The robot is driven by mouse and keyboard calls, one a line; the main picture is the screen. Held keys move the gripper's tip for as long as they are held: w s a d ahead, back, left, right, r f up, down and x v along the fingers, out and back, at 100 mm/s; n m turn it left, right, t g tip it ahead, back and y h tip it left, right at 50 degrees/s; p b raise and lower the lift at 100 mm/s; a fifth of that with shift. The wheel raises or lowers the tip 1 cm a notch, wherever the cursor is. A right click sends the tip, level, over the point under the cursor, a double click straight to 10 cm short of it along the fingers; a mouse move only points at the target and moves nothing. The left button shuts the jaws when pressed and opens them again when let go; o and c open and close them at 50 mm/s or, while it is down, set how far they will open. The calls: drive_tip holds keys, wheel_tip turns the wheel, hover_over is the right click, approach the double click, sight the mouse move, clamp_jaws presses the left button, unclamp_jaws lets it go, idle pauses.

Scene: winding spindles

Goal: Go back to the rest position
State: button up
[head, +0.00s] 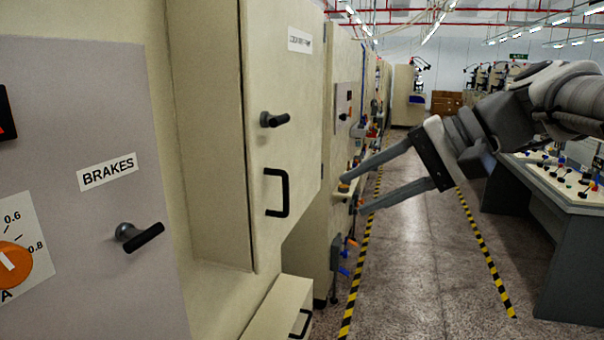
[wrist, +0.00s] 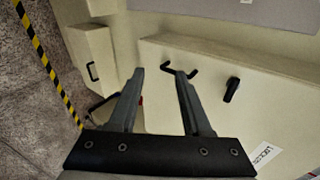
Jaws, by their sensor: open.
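My gripper (head: 350,198) is open and empty in the head view, its two long grey fingers pointing left toward the row of cream cabinets. In the wrist view my gripper (wrist: 158,75) shows both fingers apart with nothing between them. Beyond the fingertips there is a cream cabinet door with a black bar handle (wrist: 180,70) and a black latch knob (wrist: 231,90). In the head view the same kind of bar handle (head: 277,193) and latch (head: 273,119) are on the door at centre left, left of the fingers.
A grey panel labelled BRAKES (head: 107,172) with a black lever (head: 140,236) stands close at left. A grey console (head: 560,180) with coloured bobbins is at right. Yellow-black floor tape (head: 485,250) runs along the aisle. The aisle floor (head: 430,270) is clear.

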drive_tip(key=s+d+f+n+h, duration=0.1)
drive_tip(key=s+f+h, duration=0.4)
drive_tip(key=f, duration=0.5)
drive_tip(key=s+d+f+n+t+h, duration=0.1)
drive_tip(key=s+f+n+h, duration=0.3)
drive_tip(key=s+f, duration=0.4)
drive_tip(key=shift+s+d+f+h, duration=0.2)
drive_tip(key=shift+d+f+h, duration=0.3)
drive_tip(key=shift+d+f, duration=0.3)
drive_tip(key=shift+a, duration=0.15)
drive_tip(key=shift+c, duration=0.4)
